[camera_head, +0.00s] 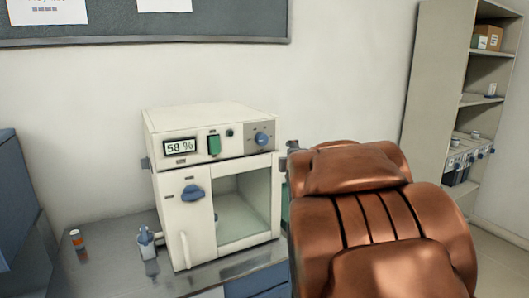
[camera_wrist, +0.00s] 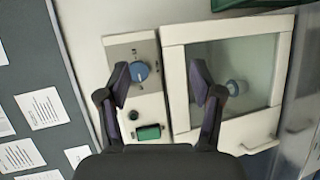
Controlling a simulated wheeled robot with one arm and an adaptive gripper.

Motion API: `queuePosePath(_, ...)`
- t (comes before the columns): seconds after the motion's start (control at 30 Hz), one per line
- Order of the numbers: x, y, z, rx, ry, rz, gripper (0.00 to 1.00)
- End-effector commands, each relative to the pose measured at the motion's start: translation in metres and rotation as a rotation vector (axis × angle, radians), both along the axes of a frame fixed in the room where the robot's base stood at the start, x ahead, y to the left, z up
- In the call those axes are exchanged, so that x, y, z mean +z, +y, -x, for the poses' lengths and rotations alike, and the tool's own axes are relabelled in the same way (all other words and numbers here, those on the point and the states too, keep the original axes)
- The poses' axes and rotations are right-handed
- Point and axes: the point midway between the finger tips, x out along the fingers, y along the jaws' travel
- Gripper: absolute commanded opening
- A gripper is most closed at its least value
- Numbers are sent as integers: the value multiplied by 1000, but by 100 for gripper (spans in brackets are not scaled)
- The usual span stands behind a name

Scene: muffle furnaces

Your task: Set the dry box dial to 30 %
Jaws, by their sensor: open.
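The dry box (camera_head: 160,135) is a white cabinet on the bench, with a glass door and a display (camera_head: 180,146) reading 58 %. Its blue round dial (camera_head: 261,138) is at the right of the top panel, beside a green switch (camera_head: 214,144). In the wrist view the picture is turned; the dial (camera_wrist: 138,70) shows between the fingertips, close to the left one. My gripper (camera_wrist: 160,70) is open and empty. Contact with the dial is not visible. The dial's exact setting is too small to read.
Shelves (camera_head: 480,102) stand at the far right. A grey notice board (camera_head: 230,25) hangs behind.

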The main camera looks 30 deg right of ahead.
Motion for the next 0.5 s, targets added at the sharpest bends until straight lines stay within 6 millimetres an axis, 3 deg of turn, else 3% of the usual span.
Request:
queuePosePath(0.03, 0, -8, -8, 47, -10, 86, 66)
queuePosePath(0.2, 13, -8, -33, 240, -33, 360, 66)
queuePosePath(0.5, 13, 7, -48, 453, -54, 621, 66)
